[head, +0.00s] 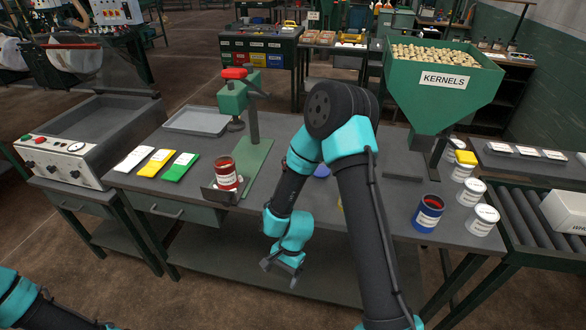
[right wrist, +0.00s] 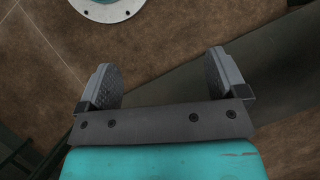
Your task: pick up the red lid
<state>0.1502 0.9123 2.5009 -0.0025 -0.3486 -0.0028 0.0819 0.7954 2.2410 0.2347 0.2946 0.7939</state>
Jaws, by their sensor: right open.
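No separate red lid shows clearly. A blue can (head: 428,212) on the right of the bench has a red top; I cannot tell whether this is a lid or its contents. A red can (head: 226,174) stands in a small metal holder at the bench's front left. My right gripper (head: 281,272) hangs in front of the bench's front edge, left of the blue can. In the right wrist view, its jaws (right wrist: 163,78) are apart and empty over the floor. My right arm hides the middle of the bench. My left gripper is out of view.
A green press (head: 233,97) with a red top stands behind the red can. White, yellow and green packets (head: 180,166) lie at the left. A KERNELS hopper (head: 443,85) stands back right. White-topped cans (head: 482,220) and a roller conveyor (head: 527,213) are at the right.

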